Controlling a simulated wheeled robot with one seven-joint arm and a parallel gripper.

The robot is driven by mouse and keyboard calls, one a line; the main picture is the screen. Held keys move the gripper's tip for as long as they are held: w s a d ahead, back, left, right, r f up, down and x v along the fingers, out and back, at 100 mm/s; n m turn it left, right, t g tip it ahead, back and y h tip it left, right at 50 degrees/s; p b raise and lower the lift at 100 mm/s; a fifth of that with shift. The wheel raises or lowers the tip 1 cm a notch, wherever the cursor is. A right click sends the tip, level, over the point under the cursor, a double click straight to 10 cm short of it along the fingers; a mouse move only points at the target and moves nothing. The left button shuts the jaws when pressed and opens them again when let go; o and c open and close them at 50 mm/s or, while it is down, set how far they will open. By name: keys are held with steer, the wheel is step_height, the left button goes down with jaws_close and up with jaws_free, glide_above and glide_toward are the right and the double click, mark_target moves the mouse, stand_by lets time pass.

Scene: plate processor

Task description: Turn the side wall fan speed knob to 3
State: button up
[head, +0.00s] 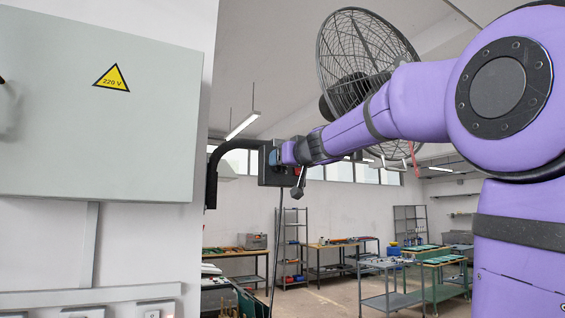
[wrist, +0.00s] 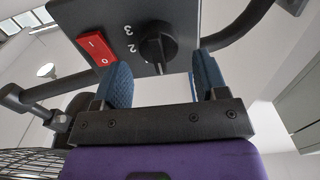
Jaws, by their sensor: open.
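The fan's dark control box (wrist: 110,18) fills the top of the wrist view. It carries a round black speed knob (wrist: 157,45) and a red rocker switch (wrist: 96,48). The printed numbers 3 and 2 show left of the knob; which number it points to is not clear. My gripper (wrist: 162,63) is open, its blue fingers to either side of and just below the knob; whether either touches it cannot be told. In the head view my gripper (head: 283,155) is up against the control box (head: 264,172) and largely hides its face. The caged wall fan (head: 345,40) is behind my arm.
A black bent tube (head: 212,165) runs from the box to the wall at left. A grey electrical cabinet (head: 100,120) with a 220 V sign is on the near left wall. Workbenches and a shelf rack (head: 290,235) stand far behind.

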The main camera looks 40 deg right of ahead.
steer(key=shift+w+d, duration=0.2)
steer(key=shift+w, duration=0.85)
steer(key=c, duration=0.9)
steer(key=shift+o, duration=0.2)
